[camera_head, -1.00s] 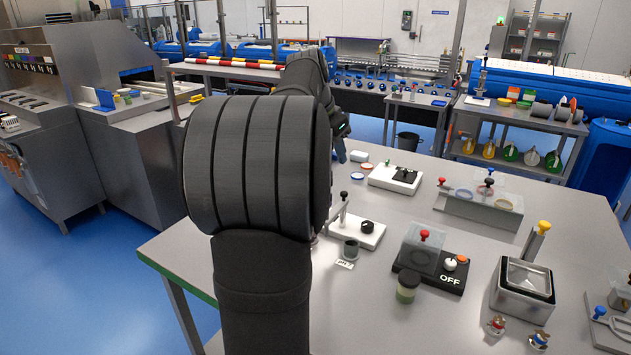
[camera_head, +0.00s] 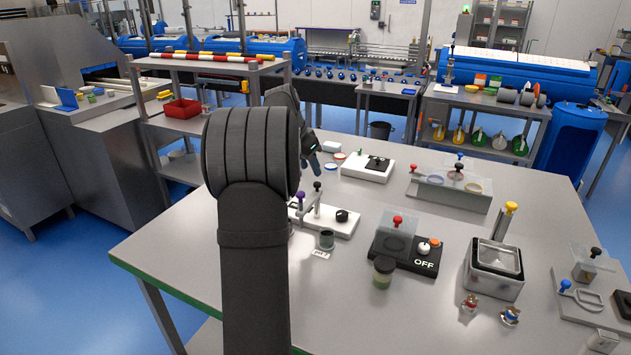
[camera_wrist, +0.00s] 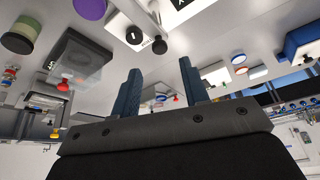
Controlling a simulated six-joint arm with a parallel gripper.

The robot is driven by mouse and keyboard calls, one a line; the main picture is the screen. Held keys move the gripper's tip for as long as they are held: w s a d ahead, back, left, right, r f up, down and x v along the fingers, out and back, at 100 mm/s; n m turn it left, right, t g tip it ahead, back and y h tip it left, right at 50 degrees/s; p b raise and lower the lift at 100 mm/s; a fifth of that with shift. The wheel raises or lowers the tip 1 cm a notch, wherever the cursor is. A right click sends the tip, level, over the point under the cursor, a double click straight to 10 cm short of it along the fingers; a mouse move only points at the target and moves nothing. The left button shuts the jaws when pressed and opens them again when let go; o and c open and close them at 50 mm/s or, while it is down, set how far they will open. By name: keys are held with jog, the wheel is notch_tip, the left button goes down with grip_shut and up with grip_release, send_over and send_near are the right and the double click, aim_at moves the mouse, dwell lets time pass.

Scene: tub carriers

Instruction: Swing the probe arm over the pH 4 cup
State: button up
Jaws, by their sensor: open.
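The probe stand has a white base (camera_head: 345,222) with a black dial, an upright post with a black knob (camera_head: 318,186), and a purple knob (camera_head: 300,197) on its arm. A small dark cup (camera_head: 327,240) with a label stands in front of the base; I cannot read the label surely. Any other cup there is hidden by my arm. My gripper (camera_head: 312,166) is behind the stand in the head view, apart from it. In the wrist view my gripper (camera_wrist: 160,88) is open and empty. A purple round top (camera_wrist: 90,8) and the black knob (camera_wrist: 160,46) show beyond the fingers.
A jar (camera_head: 383,272) and a clear-covered black unit marked OFF (camera_head: 412,253) stand right of the cup. A metal bath (camera_head: 495,268) is farther right. A white unit (camera_head: 367,167) lies behind the stand. The table's left front is clear.

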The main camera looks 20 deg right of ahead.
aim_at(317, 183)
jog(key=x, duration=0.6)
jog(key=shift+w+d+f, duration=0.1)
jog(key=shift+d+f, duration=0.1)
jog(key=shift+f, duration=0.15)
grip_shut()
